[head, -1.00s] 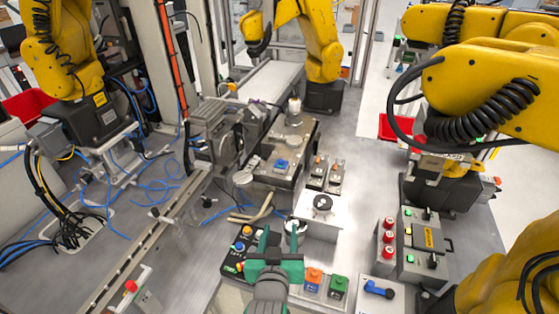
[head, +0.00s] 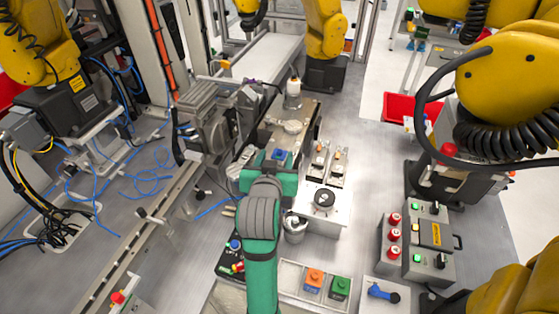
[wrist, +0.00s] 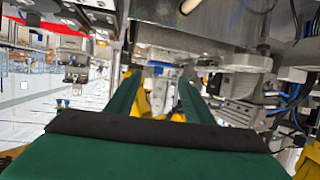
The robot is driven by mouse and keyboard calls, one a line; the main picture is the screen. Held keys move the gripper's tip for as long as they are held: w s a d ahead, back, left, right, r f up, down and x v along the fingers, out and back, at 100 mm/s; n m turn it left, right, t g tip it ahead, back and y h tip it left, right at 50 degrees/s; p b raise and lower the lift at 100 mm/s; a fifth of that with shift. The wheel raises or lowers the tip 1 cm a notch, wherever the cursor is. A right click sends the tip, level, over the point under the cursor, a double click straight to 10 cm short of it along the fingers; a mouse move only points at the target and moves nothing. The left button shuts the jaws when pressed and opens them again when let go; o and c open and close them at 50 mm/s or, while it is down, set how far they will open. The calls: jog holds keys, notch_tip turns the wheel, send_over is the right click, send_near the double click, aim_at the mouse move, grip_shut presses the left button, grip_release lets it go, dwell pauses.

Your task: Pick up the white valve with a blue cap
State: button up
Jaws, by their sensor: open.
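I cannot surely pick out a white valve with a blue cap. A blue handle on a white plate (head: 383,291) is at the lower right of the head view. A small blue-topped piece (head: 280,154) sits on the grey block just beyond my gripper (head: 266,158). A white bottle-like part (head: 293,88) with a dark top stands upright farther back. My green gripper is over the middle of the bench. In the wrist view its two fingers (wrist: 157,80) are apart, with nothing held between them. My arm hides part of the bench below.
A round dark-centred part on a white block (head: 323,199) and a metal cup (head: 295,228) stand right of my arm. Orange and green button boxes (head: 327,284) are in front. A machine vice (head: 208,125) is to the left. A control box (head: 427,245) stands at right.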

aim_at(278, 151)
jog(key=x, duration=0.5)
jog(key=shift+w+f, duration=0.15)
jog(key=shift+d, duration=0.1)
jog(key=shift+d, duration=0.1)
jog(key=shift+c, duration=0.3)
jog(key=c, duration=0.9)
jog(key=shift+c, duration=0.4)
jog(key=shift+c, duration=0.5)
